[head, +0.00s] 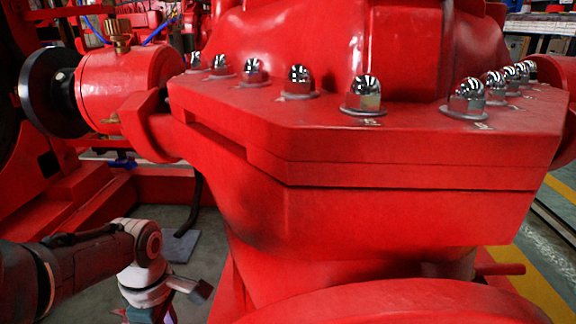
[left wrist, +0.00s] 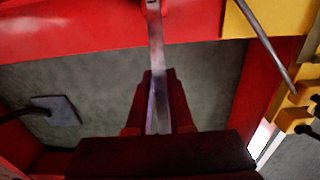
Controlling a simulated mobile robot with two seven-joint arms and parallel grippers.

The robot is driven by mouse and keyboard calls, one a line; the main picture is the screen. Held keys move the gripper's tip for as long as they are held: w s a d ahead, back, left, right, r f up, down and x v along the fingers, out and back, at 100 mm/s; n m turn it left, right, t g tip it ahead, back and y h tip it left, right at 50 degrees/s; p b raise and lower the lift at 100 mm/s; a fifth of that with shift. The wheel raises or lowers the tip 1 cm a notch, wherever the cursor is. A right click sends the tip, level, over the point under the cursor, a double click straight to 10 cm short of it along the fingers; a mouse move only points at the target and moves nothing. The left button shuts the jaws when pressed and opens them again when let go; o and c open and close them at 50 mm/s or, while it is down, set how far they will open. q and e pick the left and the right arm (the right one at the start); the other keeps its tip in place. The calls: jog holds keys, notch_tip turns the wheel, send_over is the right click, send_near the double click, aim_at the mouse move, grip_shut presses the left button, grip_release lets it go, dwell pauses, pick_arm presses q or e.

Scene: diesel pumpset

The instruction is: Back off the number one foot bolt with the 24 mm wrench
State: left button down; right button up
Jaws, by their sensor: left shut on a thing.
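My left gripper (left wrist: 155,85) is shut on a steel wrench (left wrist: 155,35) in the left wrist view. The wrench's shank runs up from between the dark red fingers and crosses a red beam (left wrist: 90,25). Its far end reaches the top edge of the view, so I cannot see its head or whether it sits on a bolt. In the head view my left arm comes in at the lower left, with its wrist low beside the red pump casing (head: 330,220); the fingers there are not clear. I cannot make out the number one foot bolt. My right gripper is not in view.
Several chrome cap nuts (head: 362,92) line the casing's flange. A red cylinder with a brass fitting (head: 117,35) stands at the upper left. Yellow parts (left wrist: 295,118) and a thin grey rod (left wrist: 265,42) lie right of the wrench. A grey plate (left wrist: 62,110) lies on the floor.

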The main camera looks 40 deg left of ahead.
pick_arm(q)
jog(key=shift+f, duration=0.1)
jog(key=shift+f+b, duration=0.5)
jog(key=shift+b, duration=0.05)
